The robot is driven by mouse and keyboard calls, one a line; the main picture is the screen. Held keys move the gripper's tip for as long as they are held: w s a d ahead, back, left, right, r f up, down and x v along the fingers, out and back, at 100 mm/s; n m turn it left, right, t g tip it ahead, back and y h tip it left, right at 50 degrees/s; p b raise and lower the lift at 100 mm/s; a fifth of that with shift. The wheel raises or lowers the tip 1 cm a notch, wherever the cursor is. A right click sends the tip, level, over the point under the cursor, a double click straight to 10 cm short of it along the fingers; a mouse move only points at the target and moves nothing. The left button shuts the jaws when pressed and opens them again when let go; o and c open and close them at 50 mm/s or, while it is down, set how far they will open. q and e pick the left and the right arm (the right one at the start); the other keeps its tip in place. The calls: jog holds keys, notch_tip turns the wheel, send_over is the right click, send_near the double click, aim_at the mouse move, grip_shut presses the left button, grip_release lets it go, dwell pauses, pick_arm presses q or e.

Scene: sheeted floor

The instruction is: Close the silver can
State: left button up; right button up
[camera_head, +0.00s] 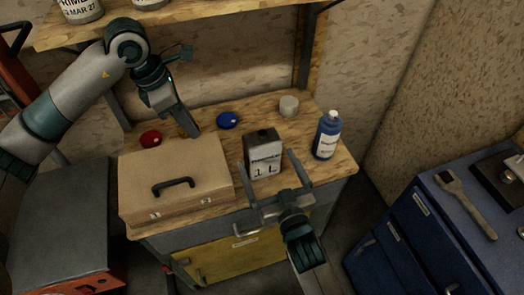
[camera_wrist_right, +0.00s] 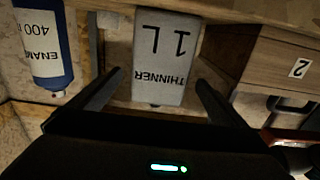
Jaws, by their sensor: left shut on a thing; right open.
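The silver can (camera_head: 265,160), labelled thinner 1 L, stands upright on the wooden bench with a dark spot on its top; it also shows in the right wrist view (camera_wrist_right: 165,65). My right gripper (camera_head: 265,162) is open, its fingers on either side of the can's front; I cannot tell whether they touch it. My left gripper (camera_head: 191,131) is shut above the bench behind the wooden case, left of the can. The thing in it is too small or hidden to make out. A red lid (camera_head: 150,138), a blue lid (camera_head: 228,120) and a grey round piece (camera_head: 289,105) lie on the bench.
A wooden case (camera_head: 175,170) with a black handle fills the bench's left. A blue bottle (camera_head: 327,135) stands right of the can and also shows in the right wrist view (camera_wrist_right: 45,45). A shelf (camera_head: 200,20) hangs above. A blue cabinet (camera_head: 430,230) stands at right.

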aim_at(266, 157)
pick_arm(q)
jog(key=shift+r, duration=0.1)
pick_arm(e)
jog(key=shift+w, duration=0.2)
pick_arm(q)
jog(key=shift+r+p, duration=0.4)
pick_arm(e)
jog(key=shift+w+a+r, duration=0.15)
jog(key=shift+w+a, duration=0.1)
jog(key=shift+w, duration=0.3)
pick_arm(q)
jog(key=shift+r+p, duration=0.7)
pick_arm(e)
jog(key=x, duration=0.3)
jog(key=shift+w+a+f, duration=0.15)
jog(key=shift+w+f, duration=0.05)
jog(key=shift+w, duration=0.3)
jog(key=c, duration=1.8)
jog(key=shift+r, duration=0.15)
jog(key=shift+c, duration=0.2)
